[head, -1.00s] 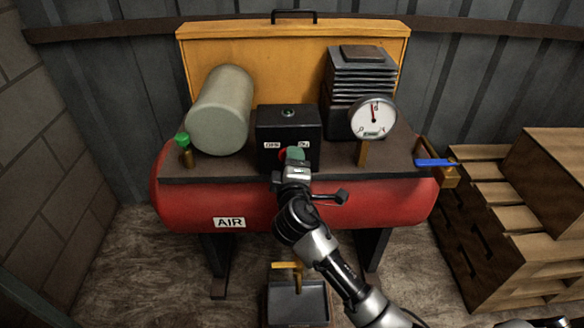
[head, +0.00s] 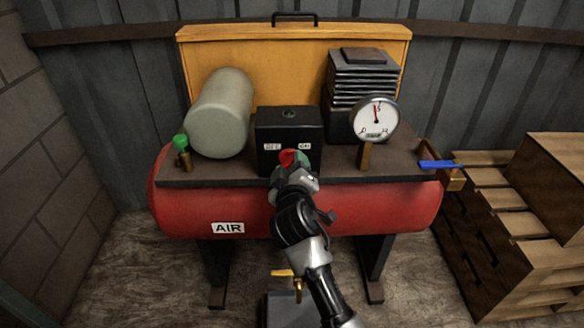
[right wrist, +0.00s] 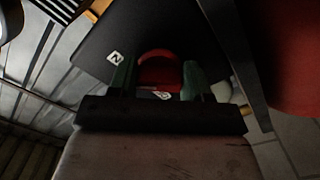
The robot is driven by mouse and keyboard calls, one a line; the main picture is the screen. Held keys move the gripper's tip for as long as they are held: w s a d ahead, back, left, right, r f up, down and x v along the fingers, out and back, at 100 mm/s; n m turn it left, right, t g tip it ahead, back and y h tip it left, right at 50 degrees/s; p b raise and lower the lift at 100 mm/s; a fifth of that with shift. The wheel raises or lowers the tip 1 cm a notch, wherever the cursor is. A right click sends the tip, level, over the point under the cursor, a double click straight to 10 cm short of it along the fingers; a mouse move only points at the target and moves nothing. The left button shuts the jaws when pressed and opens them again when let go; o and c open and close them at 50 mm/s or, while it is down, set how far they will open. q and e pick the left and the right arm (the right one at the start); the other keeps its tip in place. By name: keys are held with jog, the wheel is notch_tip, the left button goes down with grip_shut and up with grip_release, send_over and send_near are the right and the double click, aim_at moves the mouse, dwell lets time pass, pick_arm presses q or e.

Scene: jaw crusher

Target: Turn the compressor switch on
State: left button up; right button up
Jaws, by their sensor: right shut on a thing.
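The black switch box (head: 289,126) stands on the compressor's deck, with an OFF label on the left of its front and an ON label on the right. Its red switch knob (head: 287,158) shows low on the front, partly hidden by my right gripper (head: 293,162). In the right wrist view the red knob (right wrist: 158,64) sits between the two green fingertips of my right gripper (right wrist: 158,80), which is shut on it. Which label the knob points to I cannot tell. My left gripper is not in view.
The red air tank (head: 380,208) lies below the deck. A pressure gauge (head: 376,120) stands right of the box, with a blue-handled valve (head: 438,164) further right. A grey cylinder (head: 219,113) and green-capped valve (head: 181,142) are on the left. Wooden pallets (head: 495,220) stand at right.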

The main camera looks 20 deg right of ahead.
jog(key=shift+f, duration=0.1)
jog(key=o, duration=0.9)
